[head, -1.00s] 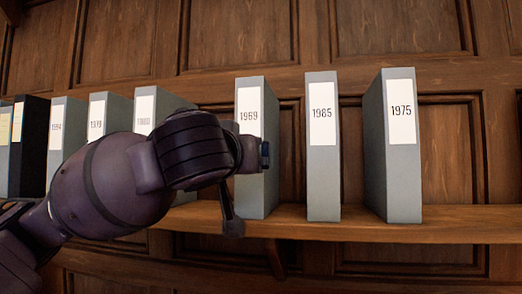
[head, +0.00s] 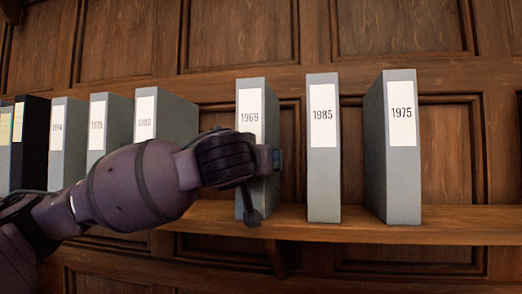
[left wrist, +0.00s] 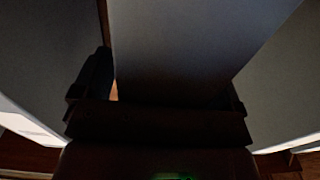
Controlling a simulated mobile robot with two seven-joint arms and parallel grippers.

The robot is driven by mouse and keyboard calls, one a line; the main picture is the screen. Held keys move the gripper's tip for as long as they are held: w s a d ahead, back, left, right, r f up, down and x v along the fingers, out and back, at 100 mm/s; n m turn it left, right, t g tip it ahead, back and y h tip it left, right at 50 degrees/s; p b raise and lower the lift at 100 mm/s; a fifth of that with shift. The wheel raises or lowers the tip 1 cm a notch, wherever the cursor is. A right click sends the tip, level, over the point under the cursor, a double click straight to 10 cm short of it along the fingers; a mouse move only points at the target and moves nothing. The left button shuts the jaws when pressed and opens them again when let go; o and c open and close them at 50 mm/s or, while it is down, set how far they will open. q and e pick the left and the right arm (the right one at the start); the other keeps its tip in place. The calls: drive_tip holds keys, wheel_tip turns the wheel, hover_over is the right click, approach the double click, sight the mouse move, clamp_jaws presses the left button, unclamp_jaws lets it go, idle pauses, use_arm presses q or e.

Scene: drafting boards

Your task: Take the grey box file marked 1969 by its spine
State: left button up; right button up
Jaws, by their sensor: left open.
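The grey box file marked 1969 (head: 250,92) stands upright on the shelf, its white label facing me. My left gripper (head: 266,166) is at the lower half of its spine, below the number, and covers part of it. One finger shows by the spine's right edge; the other is mostly hidden. In the dark left wrist view the left gripper (left wrist: 162,92) is open, with a finger on each side of a grey panel (left wrist: 190,45). No number is readable there, and I cannot tell whether the fingers touch the file. My right gripper is not in view.
Grey files marked 1985 (head: 322,180) and 1975 (head: 403,180) stand to the right, with gaps between. More grey files, including one beside my arm (head: 172,110), and a black file (head: 31,140) stand left. The wooden shelf (head: 470,222) backs onto a panelled wall.

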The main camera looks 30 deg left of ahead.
use_arm(q)
drive_tip(key=shift+c, duration=0.3)
drive_tip(key=c, duration=1.4)
drive_tip(key=shift+r, duration=0.1)
drive_tip(key=shift+c, duration=0.5)
drive_tip(key=shift+r, duration=0.1)
